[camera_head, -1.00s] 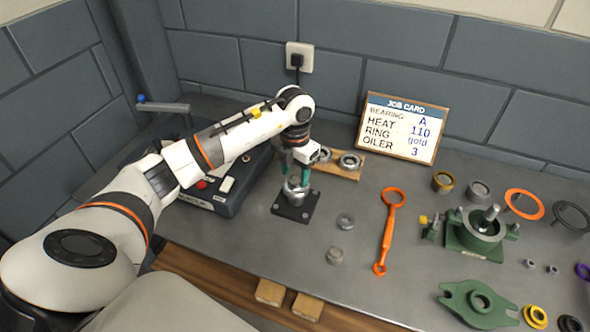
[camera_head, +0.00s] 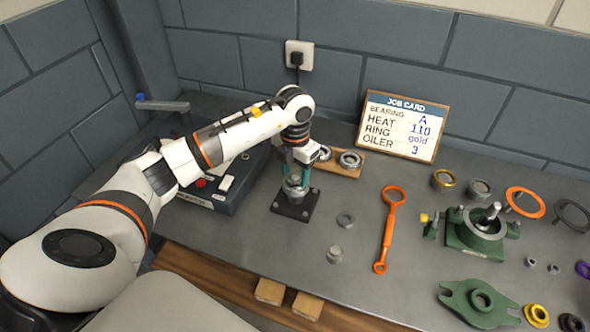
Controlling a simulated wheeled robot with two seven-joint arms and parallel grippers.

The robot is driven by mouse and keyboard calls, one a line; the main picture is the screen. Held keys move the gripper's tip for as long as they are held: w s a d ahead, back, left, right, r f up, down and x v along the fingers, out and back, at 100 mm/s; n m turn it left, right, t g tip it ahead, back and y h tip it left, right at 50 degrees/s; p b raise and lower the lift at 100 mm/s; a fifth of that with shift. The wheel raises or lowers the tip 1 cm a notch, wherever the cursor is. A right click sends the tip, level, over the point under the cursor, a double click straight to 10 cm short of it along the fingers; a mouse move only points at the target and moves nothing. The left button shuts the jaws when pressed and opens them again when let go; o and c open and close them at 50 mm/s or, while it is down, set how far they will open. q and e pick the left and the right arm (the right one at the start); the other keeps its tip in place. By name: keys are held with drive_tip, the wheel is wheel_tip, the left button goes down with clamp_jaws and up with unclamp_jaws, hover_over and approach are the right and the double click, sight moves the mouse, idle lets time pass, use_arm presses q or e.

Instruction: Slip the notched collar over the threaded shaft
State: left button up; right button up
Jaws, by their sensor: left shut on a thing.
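My left gripper (camera_head: 297,172), with teal fingers, points down at a small black square stand (camera_head: 297,209). It is shut on a silvery metal ring-like part (camera_head: 294,189) at the stand, probably the collar. Its notches are too small to make out, and the fingers partly hide it. I cannot tell whether it rests on the stand or is held just above it. A metal shaft (camera_head: 491,214) stands tilted in the green split casing (camera_head: 474,240) at the right; its thread is not clear. My right gripper is not in view.
A job card (camera_head: 402,127) leans at the wall behind a wooden block with bearings (camera_head: 350,160). A dark heater-like box (camera_head: 222,190) is left of the stand. An orange wrench (camera_head: 387,230) lies mid-bench. A green casing half (camera_head: 480,303) and several rings lie at the right.

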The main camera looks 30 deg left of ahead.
use_arm(q)
drive_tip(key=shift+f+b, duration=0.7)
drive_tip(key=shift+f, duration=0.25)
drive_tip(key=o, duration=1.1)
drive_tip(key=shift+c, duration=0.2)
drive_tip(key=shift+r, duration=0.1)
wheel_tip(320, 180, up, 7)
drive_tip(key=p, duration=0.5)
drive_tip(key=shift+r, duration=0.2)
drive_tip(key=shift+f, duration=0.1)
